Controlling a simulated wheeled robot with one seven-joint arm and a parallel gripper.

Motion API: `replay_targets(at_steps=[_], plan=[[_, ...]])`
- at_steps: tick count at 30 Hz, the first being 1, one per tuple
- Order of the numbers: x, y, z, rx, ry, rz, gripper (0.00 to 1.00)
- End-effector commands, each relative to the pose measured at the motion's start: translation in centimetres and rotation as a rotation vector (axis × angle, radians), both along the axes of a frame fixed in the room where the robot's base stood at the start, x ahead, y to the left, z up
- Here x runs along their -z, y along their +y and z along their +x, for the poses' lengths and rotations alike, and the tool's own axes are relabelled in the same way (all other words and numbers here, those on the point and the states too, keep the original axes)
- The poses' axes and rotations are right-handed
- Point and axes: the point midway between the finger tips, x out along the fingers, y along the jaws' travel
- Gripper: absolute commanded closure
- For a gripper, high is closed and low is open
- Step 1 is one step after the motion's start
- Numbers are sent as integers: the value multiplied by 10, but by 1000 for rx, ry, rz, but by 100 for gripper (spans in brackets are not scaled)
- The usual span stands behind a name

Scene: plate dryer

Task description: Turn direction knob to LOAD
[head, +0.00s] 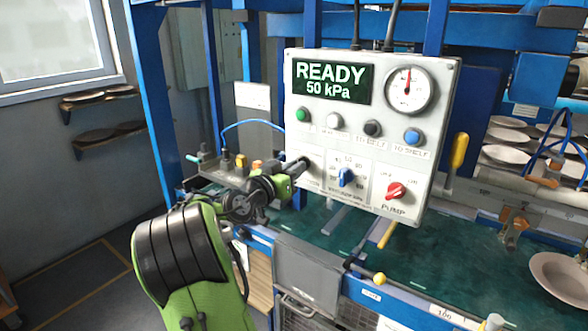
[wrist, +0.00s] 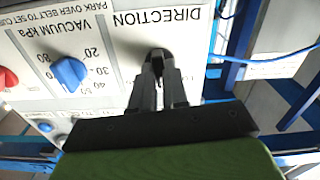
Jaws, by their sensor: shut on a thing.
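The white control panel (head: 372,130) shows "READY 50 kPa" on its screen. Its black direction knob (wrist: 158,58) sits under the upside-down word "DIRECTION" in the wrist view. My gripper (wrist: 158,75) is shut on the direction knob, and its fingers hide most of it. In the head view my gripper (head: 300,165) reaches the panel's lower left from the left and covers the knob and part of its labels. The knob's setting cannot be read.
A blue vacuum knob (head: 346,177) and a red pump knob (head: 396,190) are to the right on the panel. Several push buttons (head: 333,120) and a gauge (head: 408,90) are above. A yellow-handled lever (head: 459,150) stands right of the panel.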

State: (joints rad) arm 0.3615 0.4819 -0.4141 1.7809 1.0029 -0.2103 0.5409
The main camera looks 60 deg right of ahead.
Motion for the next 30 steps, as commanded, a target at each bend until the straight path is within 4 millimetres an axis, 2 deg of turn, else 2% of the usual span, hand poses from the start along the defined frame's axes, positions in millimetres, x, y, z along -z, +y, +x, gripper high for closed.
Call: replay_targets(at_steps=[15, 21, 30], plan=[[0, 0, 1, -2, 456, 76, 100], [0, 0, 0, 0, 576, 95, 100], [1, 0, 1, -1, 668, 109, 100]])
